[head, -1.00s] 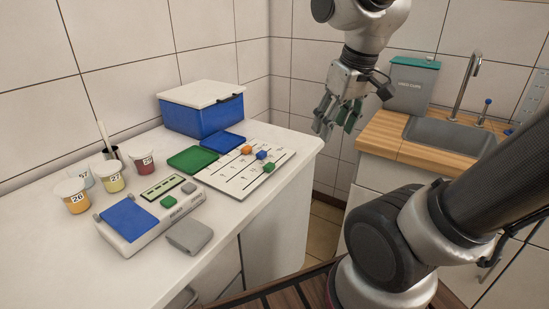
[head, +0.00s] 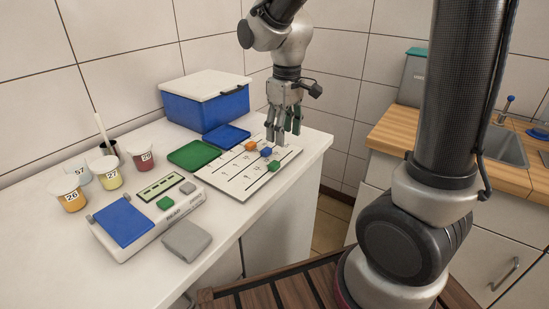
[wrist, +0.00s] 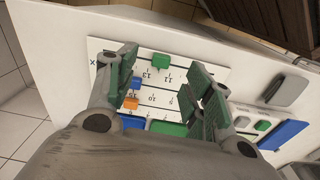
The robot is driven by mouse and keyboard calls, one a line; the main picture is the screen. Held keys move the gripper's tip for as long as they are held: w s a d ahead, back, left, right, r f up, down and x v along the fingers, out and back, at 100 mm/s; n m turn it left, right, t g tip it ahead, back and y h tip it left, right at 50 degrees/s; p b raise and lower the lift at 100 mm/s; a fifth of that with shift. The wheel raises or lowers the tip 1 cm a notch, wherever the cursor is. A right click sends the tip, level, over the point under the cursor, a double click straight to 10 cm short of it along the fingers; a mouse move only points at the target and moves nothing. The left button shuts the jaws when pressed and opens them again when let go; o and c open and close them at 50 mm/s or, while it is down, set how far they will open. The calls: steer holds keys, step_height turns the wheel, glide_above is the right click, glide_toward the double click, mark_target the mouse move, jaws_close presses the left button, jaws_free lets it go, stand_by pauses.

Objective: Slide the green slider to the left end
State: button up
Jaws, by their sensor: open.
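The green slider (head: 273,166) sits on the white slider board (head: 231,183), on the track nearest the front, toward the board's right part. A blue slider (head: 266,153) and an orange slider (head: 251,146) sit on tracks behind it. My gripper (head: 284,137) hangs fingers down above the back right of the board, open and empty. In the wrist view the green slider (wrist: 161,61) shows between the spread fingers of my gripper (wrist: 160,82), apart from both. The blue slider (wrist: 136,83) and orange slider (wrist: 131,104) are close to the left finger in that view.
A green tray (head: 193,154) and a blue tray (head: 226,135) lie behind the board, with a lidded blue box (head: 207,107) beyond. A scale (head: 124,221), a grey block (head: 187,241) and several cups stand left. The counter's right end is clear.

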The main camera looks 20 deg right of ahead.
mark_target(274, 163)
steer(key=shift+w+a+f+n, duration=0.3)
steer(key=shift+w+a+f, duration=0.6)
steer(key=shift+f, duration=0.2)
steer(key=shift+a+f, duration=0.1)
steer(key=shift+f, duration=0.2)
step_height(274, 163, down, 8)
steer(key=shift+r, duration=0.25)
